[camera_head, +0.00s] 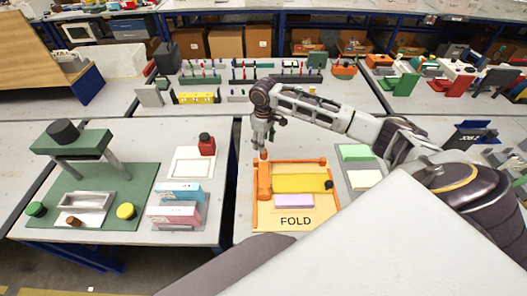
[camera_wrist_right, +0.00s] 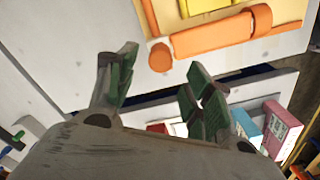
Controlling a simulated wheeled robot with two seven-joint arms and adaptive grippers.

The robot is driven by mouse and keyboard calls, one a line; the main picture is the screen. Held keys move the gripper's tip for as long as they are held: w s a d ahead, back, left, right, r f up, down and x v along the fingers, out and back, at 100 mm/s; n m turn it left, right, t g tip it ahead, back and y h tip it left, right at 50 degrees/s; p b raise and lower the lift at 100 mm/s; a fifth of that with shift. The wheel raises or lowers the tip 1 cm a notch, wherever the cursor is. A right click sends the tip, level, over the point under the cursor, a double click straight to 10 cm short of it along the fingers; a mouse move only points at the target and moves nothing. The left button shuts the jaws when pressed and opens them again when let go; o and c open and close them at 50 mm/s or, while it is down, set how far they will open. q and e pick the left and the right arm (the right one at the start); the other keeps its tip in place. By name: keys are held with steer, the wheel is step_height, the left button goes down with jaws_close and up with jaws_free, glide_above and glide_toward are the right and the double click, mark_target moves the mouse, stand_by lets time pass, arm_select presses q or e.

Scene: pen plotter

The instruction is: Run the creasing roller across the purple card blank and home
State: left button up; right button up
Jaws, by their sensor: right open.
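The orange folding station (camera_head: 258,222), marked FOLD, sits on the middle table with a yellow plate (camera_head: 300,183) in it. The purple card blank (camera_head: 293,201) lies flat just in front of the yellow plate. The orange creasing roller (camera_head: 264,181) lies along the station's left side, with a knob at its far end. It also shows in the right wrist view (camera_wrist_right: 215,36). My right gripper (camera_head: 265,143) hangs above the far left corner, near that knob. In the wrist view its green-padded fingers (camera_wrist_right: 158,80) are apart with nothing between them. My left gripper is not in view.
A green and white block tray (camera_head: 358,165) stands close right of the station. To the left are a white frame (camera_head: 192,167), a red bottle (camera_head: 207,144), pink and blue boxes (camera_head: 178,204) and a green press (camera_head: 80,150). A gap separates the left and middle tables.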

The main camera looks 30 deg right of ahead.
mark_target(264, 170)
steer(key=shift+f, duration=3.2)
jaws_close()
